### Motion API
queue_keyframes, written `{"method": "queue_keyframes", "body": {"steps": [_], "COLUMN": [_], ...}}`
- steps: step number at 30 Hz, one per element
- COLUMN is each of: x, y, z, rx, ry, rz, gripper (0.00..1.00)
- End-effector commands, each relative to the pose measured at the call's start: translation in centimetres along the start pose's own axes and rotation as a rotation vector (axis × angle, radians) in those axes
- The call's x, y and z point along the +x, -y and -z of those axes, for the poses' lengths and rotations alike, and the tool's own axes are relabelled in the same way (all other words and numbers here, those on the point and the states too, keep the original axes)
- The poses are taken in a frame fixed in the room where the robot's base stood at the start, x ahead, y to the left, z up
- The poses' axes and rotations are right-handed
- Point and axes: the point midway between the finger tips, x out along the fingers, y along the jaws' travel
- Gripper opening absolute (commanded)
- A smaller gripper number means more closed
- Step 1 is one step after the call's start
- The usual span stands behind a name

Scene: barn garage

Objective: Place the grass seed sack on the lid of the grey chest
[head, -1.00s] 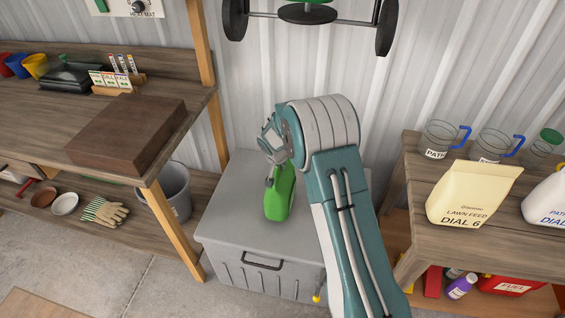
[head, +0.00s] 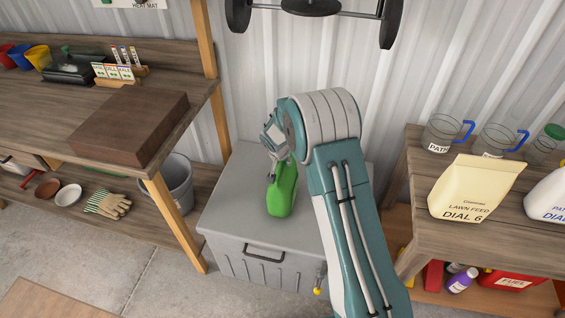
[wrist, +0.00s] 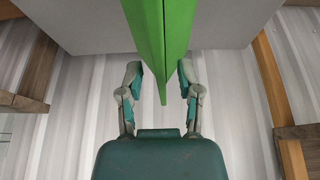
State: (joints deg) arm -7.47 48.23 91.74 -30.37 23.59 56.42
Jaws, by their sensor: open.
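The grey chest (head: 222,222) stands on the floor between two wooden benches, its lid shut. A green jug-like container (head: 281,191) stands on the lid. In the wrist view the green container (wrist: 162,30) reaches down between the two fingers. My gripper (head: 276,140) is at the top of this container, and in the wrist view my gripper (wrist: 160,76) is open with a finger on either side and gaps showing. No sack labelled grass seed can be read. A cream pouch marked LAWN FEED DIAL 6 (head: 472,187) stands on the right bench.
The right bench (head: 440,236) also holds clear jugs (head: 441,136) with blue handles and a white container (head: 550,195). The left bench (head: 55,125) carries a brown block (head: 130,126). A grey bucket (head: 177,186) stands left of the chest. Bare lid shows left of the green container.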

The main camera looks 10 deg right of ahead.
Motion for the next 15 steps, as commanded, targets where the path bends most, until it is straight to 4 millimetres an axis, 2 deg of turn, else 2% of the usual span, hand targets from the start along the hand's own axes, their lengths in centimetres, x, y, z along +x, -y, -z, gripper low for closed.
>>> {"method": "queue_keyframes", "body": {"steps": [9, 15], "x": [-6.4, -9.6], "y": [0.1, 0.1], "z": [0.1, 0.0], "rx": [0.001, 0.000], "ry": [-0.004, -0.002], "rz": [0.003, 0.002], "gripper": [0.46, 0.46]}}
